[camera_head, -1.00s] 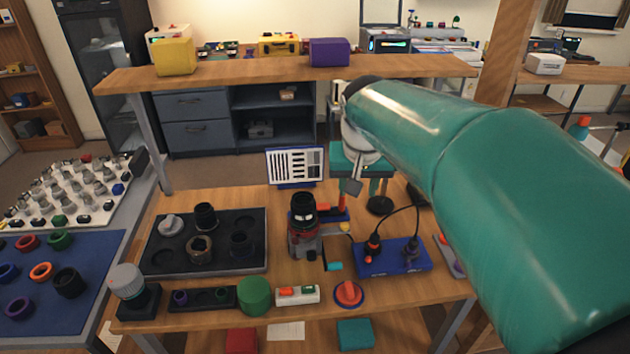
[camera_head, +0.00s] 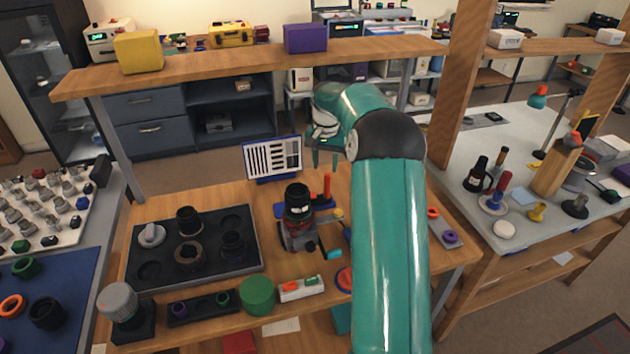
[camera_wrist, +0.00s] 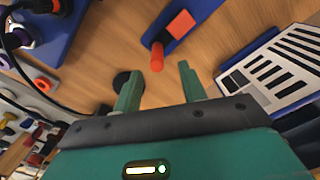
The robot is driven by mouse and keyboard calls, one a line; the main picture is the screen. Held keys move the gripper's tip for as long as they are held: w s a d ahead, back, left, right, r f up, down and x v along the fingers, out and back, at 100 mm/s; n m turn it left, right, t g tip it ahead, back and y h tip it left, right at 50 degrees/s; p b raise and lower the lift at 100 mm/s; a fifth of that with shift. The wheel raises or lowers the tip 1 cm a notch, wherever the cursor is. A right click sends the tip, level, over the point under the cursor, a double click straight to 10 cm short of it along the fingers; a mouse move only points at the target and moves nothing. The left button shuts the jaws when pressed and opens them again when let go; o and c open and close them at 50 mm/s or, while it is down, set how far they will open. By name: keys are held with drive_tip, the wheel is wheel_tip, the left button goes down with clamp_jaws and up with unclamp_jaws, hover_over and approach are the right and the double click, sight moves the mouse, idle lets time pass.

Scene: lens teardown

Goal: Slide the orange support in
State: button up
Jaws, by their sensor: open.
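The orange support shows in the wrist view as an orange-red block (camera_wrist: 182,22) with a round post (camera_wrist: 157,56), on a blue rail (camera_wrist: 167,32). In the head view its upright post (camera_head: 327,184) stands just right of a black lens (camera_head: 298,198) held in a grey and red stand (camera_head: 298,236). My gripper (camera_head: 325,160) is open and empty, above and behind the post in the head view. In the wrist view the post's end appears between and beyond my fingertips (camera_wrist: 159,69). I cannot tell the exact gap. My gripper partly hides the area behind.
A chart panel (camera_head: 272,157) stands close left of my gripper. A black tray (camera_head: 143,270) with lens parts lies at the left. A green cylinder (camera_head: 258,296) stands at the front. A wooden shelf (camera_head: 240,65) spans the back. My arm covers the table's right part.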

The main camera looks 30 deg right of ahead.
sight(327, 175)
drive_tip(key=shift+d+f, duration=0.3)
drive_tip(key=shift+f, duration=0.05)
wheel_tip(327, 175, down, 7)
drive_tip(key=shift+s+d+f, duration=0.1)
drive_tip(key=shift+s, duration=0.05)
clamp_jaws()
